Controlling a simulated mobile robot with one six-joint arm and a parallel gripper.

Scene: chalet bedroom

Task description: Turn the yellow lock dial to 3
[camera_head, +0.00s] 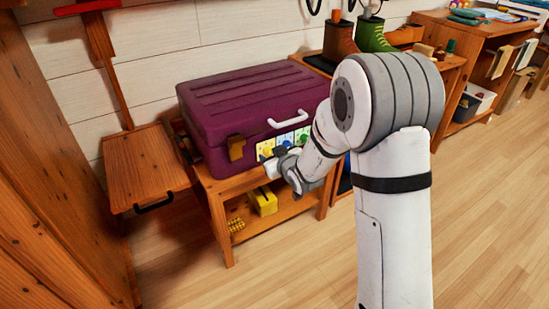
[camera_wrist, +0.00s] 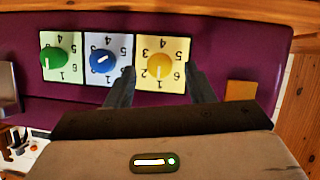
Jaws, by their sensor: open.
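The purple suitcase (camera_head: 250,105) stands closed on a low wooden table, with a row of dials on its front. In the wrist view, which shows the suitcase upside down, the yellow dial (camera_wrist: 160,64) sits on a pale yellow numbered card. Its white mark points down in the picture, near the 1; the exact setting is hard to read. My gripper (camera_wrist: 160,70) is open, its two dark fingers either side of the yellow dial in the picture; I cannot tell whether they touch it. In the head view my gripper (camera_head: 280,161) is at the suitcase front.
The blue dial (camera_wrist: 102,61) and green dial (camera_wrist: 54,61) are beside the yellow one. A white handle (camera_head: 287,121) and an orange latch (camera_head: 236,148) project from the suitcase. A yellow object (camera_head: 264,201) lies on the shelf below. Open floor (camera_head: 290,265) is in front.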

